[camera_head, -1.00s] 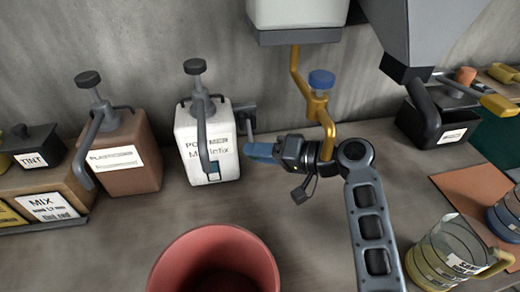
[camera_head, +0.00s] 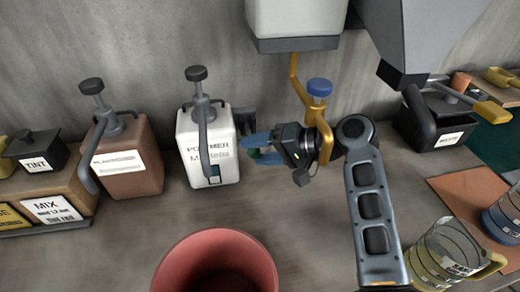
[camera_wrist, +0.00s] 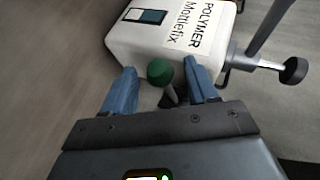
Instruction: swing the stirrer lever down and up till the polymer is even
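The white polymer container (camera_head: 208,165), labelled POLYMER Mottlefix, stands upright on the bench and also shows in the wrist view (camera_wrist: 150,42). It has a pump top with a dark knob and a small window low on its front. A stirrer lever with a green knob (camera_wrist: 160,71) is at its side; its grey rod is partly hidden in the wrist view. My gripper (camera_head: 257,148) is beside the container's right side. In the wrist view my gripper (camera_wrist: 160,82) has its blue fingers apart on either side of the green knob, with gaps showing.
A red bucket (camera_head: 217,240) stands in front. A brown container (camera_head: 125,165) is to the left. A yellow tap with a blue knob (camera_head: 320,88) hangs close behind my gripper. Clear jugs (camera_head: 440,255) stand at right. Bench between bucket and containers is free.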

